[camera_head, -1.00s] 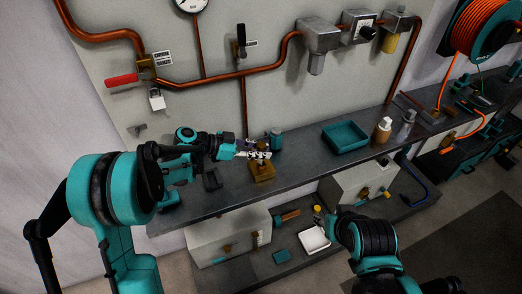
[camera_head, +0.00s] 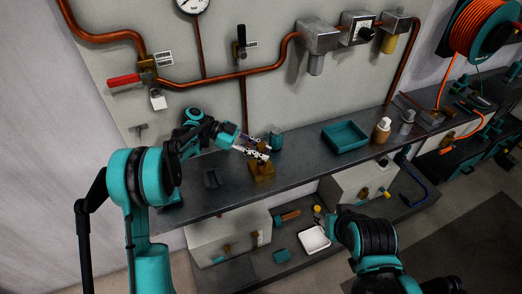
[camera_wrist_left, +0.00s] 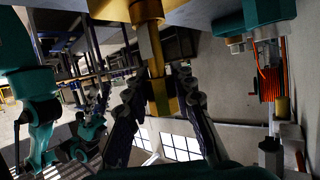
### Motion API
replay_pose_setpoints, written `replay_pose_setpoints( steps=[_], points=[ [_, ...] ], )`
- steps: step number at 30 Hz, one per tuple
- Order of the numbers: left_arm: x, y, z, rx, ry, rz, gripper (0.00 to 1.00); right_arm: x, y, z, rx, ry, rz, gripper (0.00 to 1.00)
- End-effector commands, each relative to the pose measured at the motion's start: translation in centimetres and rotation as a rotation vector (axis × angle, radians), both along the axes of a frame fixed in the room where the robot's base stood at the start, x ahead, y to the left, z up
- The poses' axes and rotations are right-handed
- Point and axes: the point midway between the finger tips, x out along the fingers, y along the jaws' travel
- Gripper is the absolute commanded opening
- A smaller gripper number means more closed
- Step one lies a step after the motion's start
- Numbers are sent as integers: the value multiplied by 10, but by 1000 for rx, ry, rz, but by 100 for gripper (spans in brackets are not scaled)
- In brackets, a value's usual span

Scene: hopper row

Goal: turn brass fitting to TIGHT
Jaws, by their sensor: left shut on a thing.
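The brass fitting (camera_head: 263,174) stands on the grey bench in the head view, its top partly hidden by my left gripper (camera_head: 259,151). In the left wrist view the brass fitting (camera_wrist_left: 148,40) runs down from the top edge between the two dark fingers of my left gripper (camera_wrist_left: 158,108). The left gripper is shut on the fitting. No TIGHT mark can be read. My right gripper (camera_head: 325,215) is low in front of the bench, partly hidden by its own arm, and its jaw state cannot be made out.
A teal bottle-like object (camera_head: 276,139) stands close behind the fitting. A teal tray (camera_head: 345,150) lies to the right. A red-handled valve (camera_head: 124,79) is on the wall.

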Motion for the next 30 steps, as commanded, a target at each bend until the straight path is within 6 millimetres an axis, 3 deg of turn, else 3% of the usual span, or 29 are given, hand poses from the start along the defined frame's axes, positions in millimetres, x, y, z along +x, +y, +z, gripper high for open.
replay_pose_setpoints(
  steps=[6,7,9,10,20,30],
  points=[
    [-3,0,2,15,15,-53,0,0,0,0,0,0,0,40],
    [-3,0,2,15,15,-53,30,0,0,0,0,0,0,40],
    [-3,-1,2,14,15,-53,48,0,0,1,0,0,0,40],
    [-3,-1,3,14,15,-53,51,0,0,1,0,0,0,40],
    [-3,-1,8,11,13,-50,51,0,0,1,0,0,0,40],
    [-11,4,70,11,7,-43,51,0,0,1,0,0,0,40]
  ],
)
